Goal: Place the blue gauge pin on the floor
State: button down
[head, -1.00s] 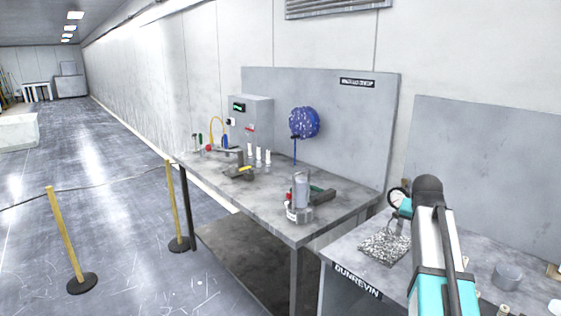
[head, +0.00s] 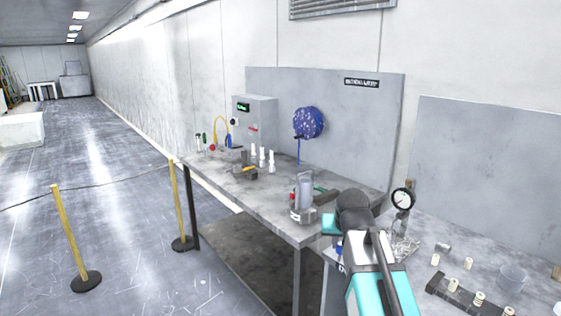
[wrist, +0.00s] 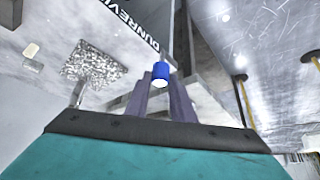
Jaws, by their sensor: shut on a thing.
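The blue gauge pin (wrist: 160,72) is held upright in the picture between the fingers of my gripper (wrist: 162,88) in the wrist view. The gripper is shut on it. In the head view my arm hides most of the gripper, and a small blue spot, probably the pin (head: 340,249), shows just beside the arm near the front edge of the right bench. The floor (head: 130,220) is open at the left in the head view. It also shows at the right in the wrist view (wrist: 275,45).
The right bench (head: 425,240) carries a dial gauge (head: 402,199) and several pale pegs, some in a dark rack (head: 455,295). The left bench (head: 225,172) holds tools and a control box (head: 255,118). Yellow barrier posts (head: 67,235) with dark bases stand on the floor.

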aim_at(339, 251)
jog(key=s, duration=0.1)
jog(key=s+a+n, duration=0.1)
jog(key=s+f, duration=0.1)
jog(key=shift+a+y, duration=0.25)
jog(key=shift+y, duration=0.15)
jog(key=shift+n, duration=0.4)
jog(key=shift+d, duration=0.1)
